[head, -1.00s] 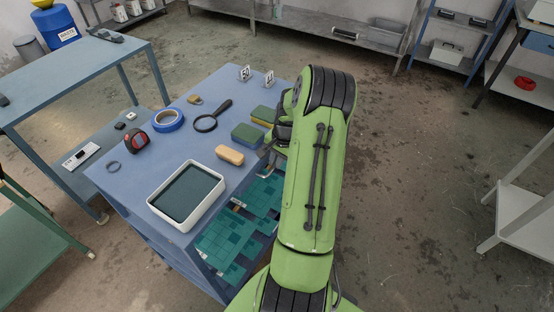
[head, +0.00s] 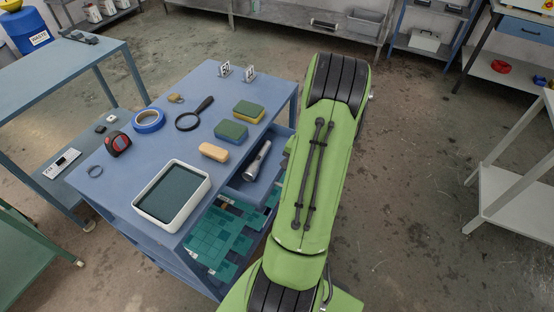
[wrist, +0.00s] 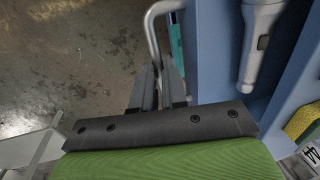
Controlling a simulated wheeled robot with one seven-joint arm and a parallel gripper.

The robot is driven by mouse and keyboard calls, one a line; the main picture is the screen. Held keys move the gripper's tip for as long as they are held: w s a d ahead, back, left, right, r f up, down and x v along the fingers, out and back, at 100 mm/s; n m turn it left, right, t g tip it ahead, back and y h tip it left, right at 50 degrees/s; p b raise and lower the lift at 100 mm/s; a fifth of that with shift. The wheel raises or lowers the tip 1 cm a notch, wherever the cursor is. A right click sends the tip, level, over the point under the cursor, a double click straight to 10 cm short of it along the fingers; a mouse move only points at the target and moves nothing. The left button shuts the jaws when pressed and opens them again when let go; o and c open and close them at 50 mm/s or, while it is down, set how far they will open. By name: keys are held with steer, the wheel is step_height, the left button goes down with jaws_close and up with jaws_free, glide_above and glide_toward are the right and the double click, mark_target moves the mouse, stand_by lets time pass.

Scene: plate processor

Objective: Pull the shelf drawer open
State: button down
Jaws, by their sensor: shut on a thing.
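The blue shelf unit (head: 122,194) stands left of my arm in the head view. Its drawer (head: 275,146) is pulled out from under the top, and a grey flashlight (head: 257,161) lies inside it. My arm covers the drawer's front and my gripper in the head view. In the wrist view, my gripper (wrist: 158,82) is shut on the drawer's curved metal handle (wrist: 152,30). The blue drawer (wrist: 208,45) is right of the handle, and the flashlight (wrist: 256,48) shows in it.
The top holds a white tray (head: 200,197), a sponge-like tan block (head: 213,151), green-and-yellow sponges (head: 231,131), a magnifying glass (head: 188,122), blue tape (head: 148,121) and a tape measure (head: 118,143). Teal boards (head: 215,238) lie below. Open floor (head: 410,190) is to the right.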

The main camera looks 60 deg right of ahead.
steer(key=s, duration=0.7)
steer(key=shift+s+d, duration=0.25)
steer(key=shift+d, duration=0.1)
steer(key=c, duration=1.2)
jaws_free()
steer(key=shift+o, duration=0.2)
step_height(320, 180, up, 16)
steer(key=s+p, duration=0.2)
steer(key=p, duration=0.2)
steer(key=shift+s+d+f, duration=0.15)
steer(key=shift+s+f, duration=0.1)
steer(key=shift+s, duration=0.15)
